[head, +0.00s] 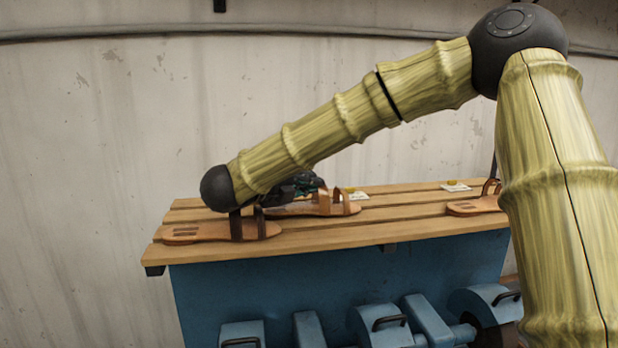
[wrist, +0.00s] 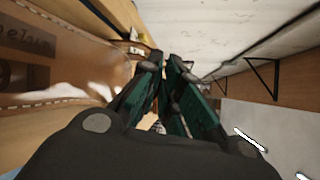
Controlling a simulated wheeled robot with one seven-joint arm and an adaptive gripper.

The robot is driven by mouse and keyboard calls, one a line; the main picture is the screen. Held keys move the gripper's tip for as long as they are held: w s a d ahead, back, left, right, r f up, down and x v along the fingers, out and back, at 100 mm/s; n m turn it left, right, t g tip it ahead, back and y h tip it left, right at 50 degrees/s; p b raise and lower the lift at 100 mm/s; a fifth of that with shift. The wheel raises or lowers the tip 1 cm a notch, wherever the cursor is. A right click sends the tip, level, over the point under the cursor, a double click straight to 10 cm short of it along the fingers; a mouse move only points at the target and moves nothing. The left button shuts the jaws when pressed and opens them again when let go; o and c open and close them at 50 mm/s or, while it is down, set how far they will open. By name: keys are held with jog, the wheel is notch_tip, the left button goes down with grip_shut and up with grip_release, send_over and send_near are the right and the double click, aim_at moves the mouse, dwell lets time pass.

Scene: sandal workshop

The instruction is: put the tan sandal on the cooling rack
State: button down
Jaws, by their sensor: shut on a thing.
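My gripper (head: 303,184), dark with green fingers, is low over the slatted wooden top (head: 390,236). In the head view a tan sandal (head: 290,210) with brown straps lies against it, in front and to its right. In the wrist view my gripper (wrist: 167,62) has its fingers close together, with only a narrow gap. A tan leather surface with a dark stamped patch (wrist: 28,40) fills the left side, close to the camera. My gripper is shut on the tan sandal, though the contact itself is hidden. I cannot tell whether the slatted top is the cooling rack.
Another tan sandal with dark straps (head: 188,233) lies at the front left, under my wrist. A third (head: 468,208) lies at the right, partly behind my arm. Small pale cards (head: 456,187) lie at the back. Blue machines (head: 375,325) stand below the front edge.

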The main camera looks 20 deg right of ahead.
jog(key=shift+w+f, duration=0.15)
jog(key=c, duration=1.6)
grip_release()
jog(key=shift+s, duration=0.25)
jog(key=shift+w, duration=0.15)
jog(key=shift+s+a+b, duration=0.3)
jog(key=shift+a+b, duration=0.3)
jog(key=shift+b, duration=0.05)
jog(key=b+v, duration=0.2)
jog(key=v, duration=0.3)
jog(key=b+v, duration=0.3)
jog(key=v, duration=0.2)
jog(key=shift+w+r, duration=0.1)
jog(key=shift+r, duration=0.1)
jog(key=shift+a+r, duration=0.15)
jog(key=shift+a, duration=0.2)
